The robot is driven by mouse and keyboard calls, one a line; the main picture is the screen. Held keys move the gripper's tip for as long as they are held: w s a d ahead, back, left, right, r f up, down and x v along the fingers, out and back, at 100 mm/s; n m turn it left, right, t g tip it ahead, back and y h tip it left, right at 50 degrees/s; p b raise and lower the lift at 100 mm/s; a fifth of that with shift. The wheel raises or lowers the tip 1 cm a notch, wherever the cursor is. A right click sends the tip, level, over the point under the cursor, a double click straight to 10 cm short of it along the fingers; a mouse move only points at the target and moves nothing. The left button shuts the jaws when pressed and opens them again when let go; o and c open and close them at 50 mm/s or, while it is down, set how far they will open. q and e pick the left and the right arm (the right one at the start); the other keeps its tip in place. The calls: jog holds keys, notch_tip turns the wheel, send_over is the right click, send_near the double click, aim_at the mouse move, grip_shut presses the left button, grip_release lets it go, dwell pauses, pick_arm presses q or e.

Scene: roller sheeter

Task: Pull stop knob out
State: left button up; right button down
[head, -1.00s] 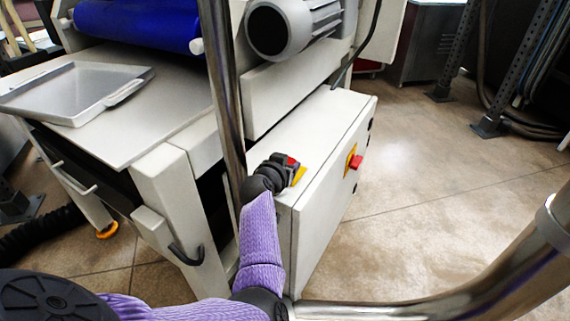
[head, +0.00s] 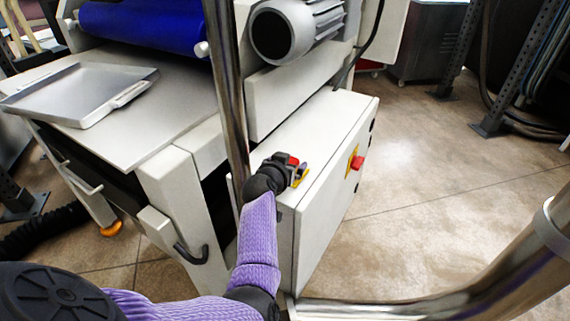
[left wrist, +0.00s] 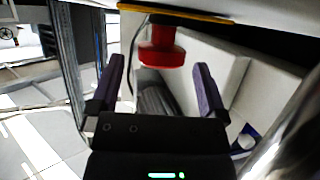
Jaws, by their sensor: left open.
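The red stop knob (head: 293,161) stands on a yellow plate (head: 299,181) at the near end of the white cabinet's top. In the left wrist view, the red knob (left wrist: 161,50) shows from the side, with its yellow plate at the top edge of the picture. My left gripper (head: 297,167) is at the knob and partly hides it. Its two purple fingers (left wrist: 158,75) are open, one on each side of the knob in the left wrist view, with gaps visible. I cannot tell how deep the knob sits between them. My right gripper is not in view.
A second red knob (head: 357,162) on a yellow plate is on the cabinet's right side face. A grey motor (head: 292,30) is above the cabinet (head: 325,125). A metal tray (head: 82,92) lies on the table at left. Open floor lies to the right.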

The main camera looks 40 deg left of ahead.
pick_arm(q)
jog(key=p+v, duration=0.4)
jog(key=v, duration=0.5)
jog(key=shift+s+p, duration=0.3)
jog(key=shift+p, duration=0.05)
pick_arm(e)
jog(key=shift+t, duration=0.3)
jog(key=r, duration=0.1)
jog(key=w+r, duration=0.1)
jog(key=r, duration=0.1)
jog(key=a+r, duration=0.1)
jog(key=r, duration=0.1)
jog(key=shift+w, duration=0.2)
pick_arm(q)
jog(key=shift+d, duration=0.1)
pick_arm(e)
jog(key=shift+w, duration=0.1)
